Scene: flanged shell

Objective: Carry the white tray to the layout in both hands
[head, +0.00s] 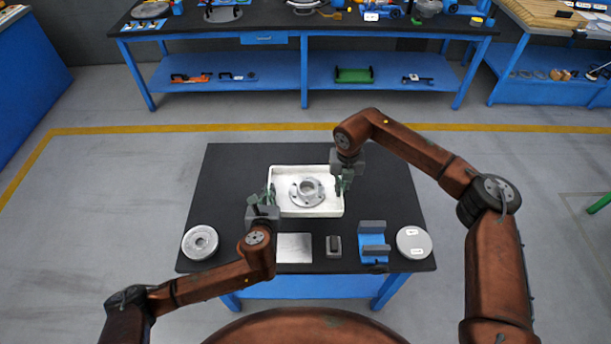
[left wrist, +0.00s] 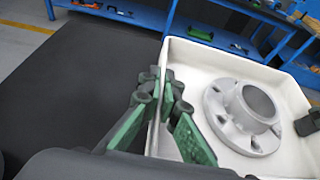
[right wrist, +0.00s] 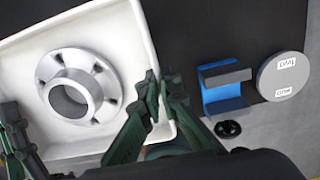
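The white tray (head: 306,213) is on the black table top (head: 235,170), or just above it; I cannot tell which. A grey flanged shell (head: 307,192) sits inside the tray, and it also shows in the left wrist view (left wrist: 242,112) and right wrist view (right wrist: 80,88). My left gripper (head: 267,193) has one finger on each side of the tray's left wall, closed on it. My right gripper (head: 343,184) straddles the tray's right wall, its fingers closed against it.
The far table area is clear. A blue workbench (head: 304,72) stands behind.

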